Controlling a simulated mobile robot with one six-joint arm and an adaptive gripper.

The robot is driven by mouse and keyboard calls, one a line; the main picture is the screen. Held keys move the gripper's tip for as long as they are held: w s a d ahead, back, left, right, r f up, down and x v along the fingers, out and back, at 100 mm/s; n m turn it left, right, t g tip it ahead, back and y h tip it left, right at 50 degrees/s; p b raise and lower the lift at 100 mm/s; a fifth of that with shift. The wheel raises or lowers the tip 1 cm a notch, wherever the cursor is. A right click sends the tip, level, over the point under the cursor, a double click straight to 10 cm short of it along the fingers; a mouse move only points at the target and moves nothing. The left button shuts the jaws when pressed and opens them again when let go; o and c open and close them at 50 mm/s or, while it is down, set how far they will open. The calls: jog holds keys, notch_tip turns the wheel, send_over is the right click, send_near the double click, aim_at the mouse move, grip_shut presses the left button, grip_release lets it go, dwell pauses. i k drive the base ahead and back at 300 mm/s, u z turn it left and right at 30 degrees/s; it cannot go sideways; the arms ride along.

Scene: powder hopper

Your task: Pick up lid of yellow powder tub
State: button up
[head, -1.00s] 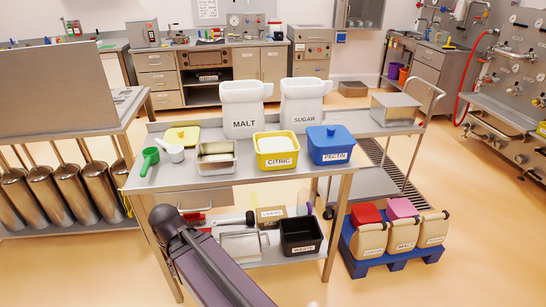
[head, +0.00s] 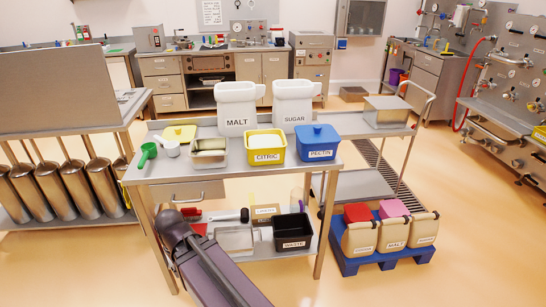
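The yellow tub labelled CITRIC (head: 266,156) stands on the steel table, open at the top with white powder showing inside. A flat yellow lid (head: 180,133) lies on the table's far left part, apart from the tub and behind the green scoop. My arm shows as a dark and purple link at the bottom, in front of the table. My gripper cannot be made out in this view.
A steel pan (head: 209,152) stands left of the tub, with a green scoop (head: 148,154) and a white scoop (head: 170,148) farther left. The blue PECTIN tub (head: 319,144) stands close on its right. White MALT (head: 237,108) and SUGAR (head: 296,105) containers stand behind.

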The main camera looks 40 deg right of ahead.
aim_at(182, 134)
jog(key=u, duration=0.05)
jog(key=k, duration=0.65)
jog(key=z, duration=0.4)
jog(key=i, duration=1)
jog(key=z, duration=0.75)
